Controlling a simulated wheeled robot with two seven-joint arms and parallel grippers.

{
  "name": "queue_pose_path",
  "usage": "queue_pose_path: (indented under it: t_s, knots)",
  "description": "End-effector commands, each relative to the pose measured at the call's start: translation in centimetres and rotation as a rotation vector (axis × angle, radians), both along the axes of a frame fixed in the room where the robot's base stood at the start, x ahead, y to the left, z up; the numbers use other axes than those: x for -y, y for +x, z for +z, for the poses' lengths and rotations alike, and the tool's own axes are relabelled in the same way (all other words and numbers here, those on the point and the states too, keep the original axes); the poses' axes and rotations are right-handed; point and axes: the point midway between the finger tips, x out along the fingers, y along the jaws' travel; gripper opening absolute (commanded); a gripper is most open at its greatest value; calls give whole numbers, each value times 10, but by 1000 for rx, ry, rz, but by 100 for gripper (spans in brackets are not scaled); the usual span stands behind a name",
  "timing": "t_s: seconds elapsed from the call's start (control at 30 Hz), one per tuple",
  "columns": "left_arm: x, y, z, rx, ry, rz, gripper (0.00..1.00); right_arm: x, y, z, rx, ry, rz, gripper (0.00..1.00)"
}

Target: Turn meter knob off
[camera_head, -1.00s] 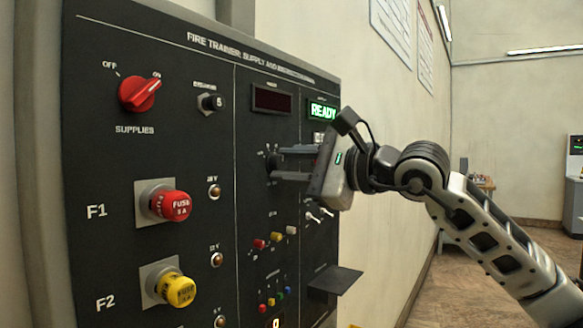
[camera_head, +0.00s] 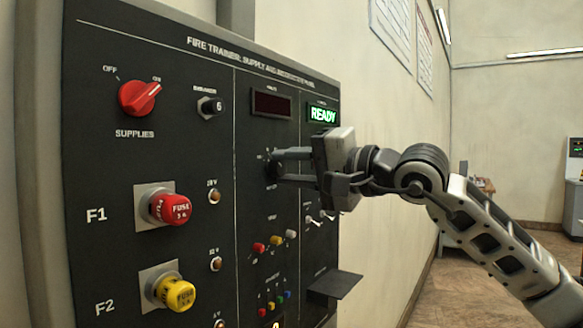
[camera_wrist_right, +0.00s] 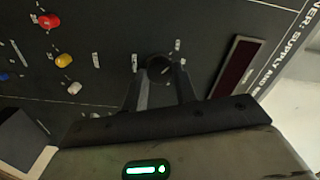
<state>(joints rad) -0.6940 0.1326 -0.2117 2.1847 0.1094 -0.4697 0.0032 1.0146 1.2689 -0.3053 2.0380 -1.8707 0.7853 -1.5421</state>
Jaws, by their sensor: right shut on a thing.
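The meter knob (camera_wrist_right: 158,66) is a small black knob on the dark panel, below the dark meter display (camera_head: 271,103). In the head view the fingers largely hide it. My right gripper (camera_head: 274,164) is shut on the knob, its fingers reaching to the panel face. In the right wrist view the two fingertips (camera_wrist_right: 160,78) sit on either side of the knob. The knob's pointer cannot be made out. My left gripper is not in view.
The panel (camera_head: 110,190) also holds a red supplies switch (camera_head: 139,97), a red fuse (camera_head: 170,208), a yellow fuse (camera_head: 175,292) and small coloured sockets (camera_head: 275,241). A green READY sign (camera_head: 323,114) is lit. A small shelf (camera_head: 336,282) juts out below my right gripper.

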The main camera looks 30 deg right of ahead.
Motion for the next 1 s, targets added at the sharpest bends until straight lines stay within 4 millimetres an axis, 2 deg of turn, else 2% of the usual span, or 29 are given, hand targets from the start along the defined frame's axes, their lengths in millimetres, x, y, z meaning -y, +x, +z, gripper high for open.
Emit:
queue_pose_path:
  t_s: [0.4,0.93,0.97,1.0]
  knots:
    - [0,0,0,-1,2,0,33,-1,0,-1,64,-162,3,5]
    - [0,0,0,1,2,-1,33,-1,0,-2,69,-180,2,5]
    - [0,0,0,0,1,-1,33,-1,0,-2,69,-180,2,36]
    - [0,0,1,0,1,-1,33,-1,0,-2,70,-180,3,47]
